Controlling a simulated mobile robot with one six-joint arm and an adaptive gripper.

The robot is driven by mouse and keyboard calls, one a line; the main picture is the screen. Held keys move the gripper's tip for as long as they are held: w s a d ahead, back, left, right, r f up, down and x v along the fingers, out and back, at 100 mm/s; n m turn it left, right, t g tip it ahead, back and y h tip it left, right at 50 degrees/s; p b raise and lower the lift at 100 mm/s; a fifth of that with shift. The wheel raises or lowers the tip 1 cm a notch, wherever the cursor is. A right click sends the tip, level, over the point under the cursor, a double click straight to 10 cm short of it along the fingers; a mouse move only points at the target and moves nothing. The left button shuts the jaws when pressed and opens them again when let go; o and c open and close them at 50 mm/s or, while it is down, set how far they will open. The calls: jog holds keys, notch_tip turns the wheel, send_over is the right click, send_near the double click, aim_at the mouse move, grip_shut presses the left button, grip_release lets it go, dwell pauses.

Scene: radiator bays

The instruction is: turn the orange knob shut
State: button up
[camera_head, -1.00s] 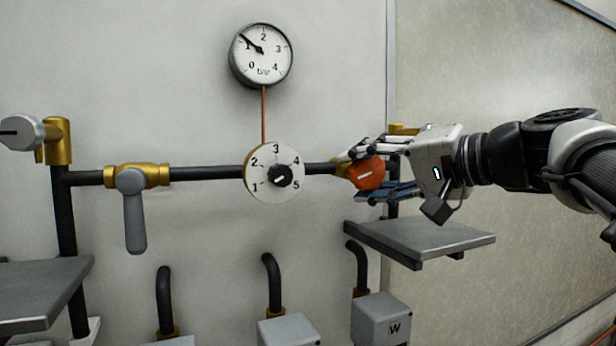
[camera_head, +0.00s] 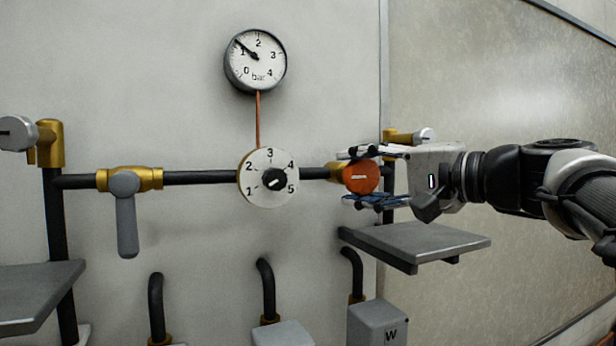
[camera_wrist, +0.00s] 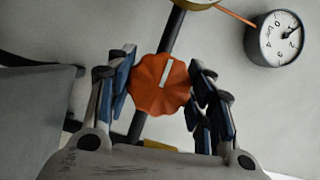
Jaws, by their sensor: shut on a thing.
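The orange knob (camera_head: 361,177) sits at the right end of the dark horizontal pipe, on a brass fitting. Its white mark lies about horizontal in the head view. My gripper (camera_head: 358,178) is shut on the knob, one finger above it and one below. In the wrist view the fluted knob (camera_wrist: 158,84) fills the space between the two blue finger pads of my gripper (camera_wrist: 160,88), and its white mark shows clearly.
A white numbered dial (camera_head: 268,177) is left of the knob. A pressure gauge (camera_head: 255,60) above it reads a little over 1. A grey lever (camera_head: 126,215) hangs down at the left. A grey shelf (camera_head: 420,240) juts out below my gripper.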

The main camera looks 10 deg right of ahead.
jog(key=o, duration=1.1)
jog(key=v, duration=1.2)
